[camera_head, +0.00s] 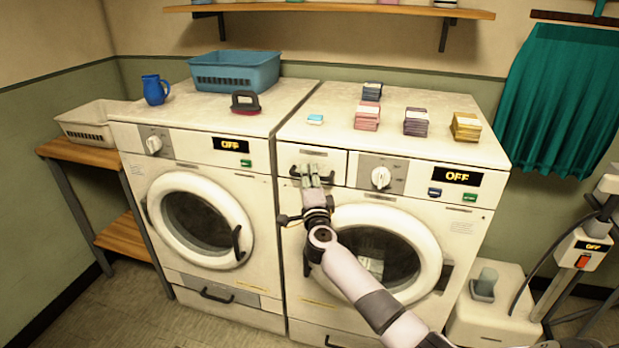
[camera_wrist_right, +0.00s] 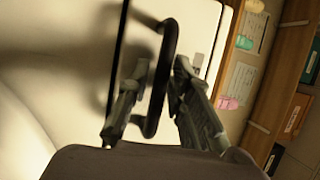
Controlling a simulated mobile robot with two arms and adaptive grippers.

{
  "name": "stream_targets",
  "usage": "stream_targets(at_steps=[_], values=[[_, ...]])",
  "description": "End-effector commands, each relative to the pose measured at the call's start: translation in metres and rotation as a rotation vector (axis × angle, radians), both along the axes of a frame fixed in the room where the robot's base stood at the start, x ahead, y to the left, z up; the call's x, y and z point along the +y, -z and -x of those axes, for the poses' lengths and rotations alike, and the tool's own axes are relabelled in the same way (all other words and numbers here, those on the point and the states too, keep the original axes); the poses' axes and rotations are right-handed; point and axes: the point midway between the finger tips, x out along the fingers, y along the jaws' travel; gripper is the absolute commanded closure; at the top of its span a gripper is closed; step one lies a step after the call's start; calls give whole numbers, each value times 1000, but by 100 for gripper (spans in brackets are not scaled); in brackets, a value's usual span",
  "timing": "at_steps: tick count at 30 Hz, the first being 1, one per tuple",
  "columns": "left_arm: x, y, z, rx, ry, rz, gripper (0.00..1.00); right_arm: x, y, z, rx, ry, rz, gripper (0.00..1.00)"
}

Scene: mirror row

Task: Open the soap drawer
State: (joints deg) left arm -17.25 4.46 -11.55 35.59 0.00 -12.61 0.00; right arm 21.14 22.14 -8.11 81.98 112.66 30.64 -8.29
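The soap drawer (camera_head: 322,157) is the pale panel at the upper left of the right washer's front, and it looks shut and flush. Its dark bar handle (camera_head: 295,172) is partly hidden by my right gripper (camera_head: 312,176), which reaches up to it from below. In the right wrist view the black handle (camera_wrist_right: 168,50) passes between the two fingers of my right gripper (camera_wrist_right: 162,68). The fingers are spread, with a small gap visible on the left finger's side; contact on the other side is unclear. My left gripper is not in view.
The right washer's round door (camera_head: 425,235) is below, partly behind my right arm. Its dial (camera_head: 381,177) is right of the drawer. The left washer (camera_head: 200,218) stands alongside.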

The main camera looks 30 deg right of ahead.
Motion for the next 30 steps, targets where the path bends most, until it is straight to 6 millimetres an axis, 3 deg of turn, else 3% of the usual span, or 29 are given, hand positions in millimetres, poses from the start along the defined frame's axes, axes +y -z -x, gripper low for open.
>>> stream_targets(at_steps=[11, 30], values=[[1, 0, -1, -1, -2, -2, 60, 0, 0, 0, 0, 1, 1, 100], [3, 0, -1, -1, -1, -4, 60, 0, 1, 1, 2, 1, 1, 100]])
